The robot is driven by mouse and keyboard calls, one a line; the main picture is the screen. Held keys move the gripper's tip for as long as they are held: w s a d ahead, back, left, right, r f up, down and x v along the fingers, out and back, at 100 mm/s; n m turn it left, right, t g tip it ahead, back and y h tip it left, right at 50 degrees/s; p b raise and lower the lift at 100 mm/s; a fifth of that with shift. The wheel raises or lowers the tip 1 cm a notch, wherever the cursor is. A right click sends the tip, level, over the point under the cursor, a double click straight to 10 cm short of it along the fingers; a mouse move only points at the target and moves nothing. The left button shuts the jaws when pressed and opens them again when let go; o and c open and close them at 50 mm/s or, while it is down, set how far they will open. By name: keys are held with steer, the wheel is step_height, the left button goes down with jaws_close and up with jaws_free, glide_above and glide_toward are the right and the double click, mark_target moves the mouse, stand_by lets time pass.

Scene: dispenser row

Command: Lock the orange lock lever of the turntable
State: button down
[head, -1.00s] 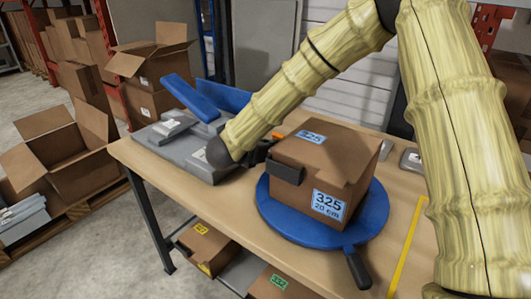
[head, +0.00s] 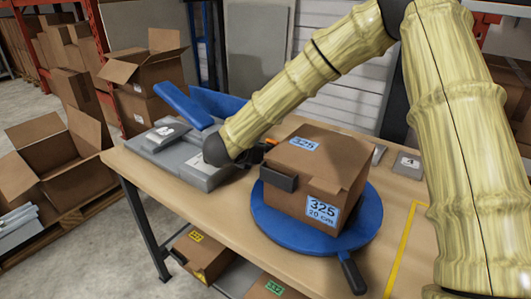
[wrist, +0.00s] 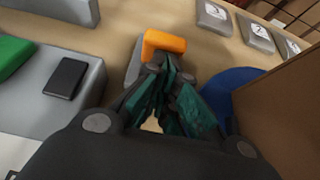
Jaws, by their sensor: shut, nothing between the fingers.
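The blue turntable (head: 283,232) lies on the bench with a brown box (head: 315,180) marked 325 on top. Its blue edge also shows in the wrist view (wrist: 222,82), right of my gripper. The orange lock lever (wrist: 165,42) stands on a grey base just beyond my fingertips. In the head view only a small bit of orange (head: 270,141) shows behind the box. My gripper (wrist: 163,68) is shut and empty, its tips at the near side of the lever. I cannot tell whether they touch. In the head view my forearm and the box mostly hide the gripper.
A grey device with a blue arm (head: 183,105) stands left of my gripper. Numbered grey blocks (wrist: 255,33) lie beyond the lever. A dark handle (head: 352,273) sticks out at the turntable's front. Yellow tape (head: 405,250) marks the bench at the right.

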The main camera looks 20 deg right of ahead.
mark_target(272, 141)
steer(key=shift+r, duration=0.1)
steer(key=r+g+y+p, duration=0.1)
steer(key=p, duration=0.1)
steer(key=w+d+r+g+y+p, duration=0.1)
steer(key=shift+d+r+y+p, duration=0.1)
steer(key=shift+d+y+p, duration=0.2)
steer(key=shift+y+p, duration=0.1)
steer(key=shift+w+d+r+g+y+p, duration=0.2)
steer(key=shift+w+d+g+y+p, duration=0.25)
steer(key=shift+g+y+p, duration=0.5)
steer(key=shift+f, duration=0.2)
steer(key=shift+r, duration=0.2)
steer(key=shift+r+p, duration=0.6)
steer(key=shift+r, duration=0.05)
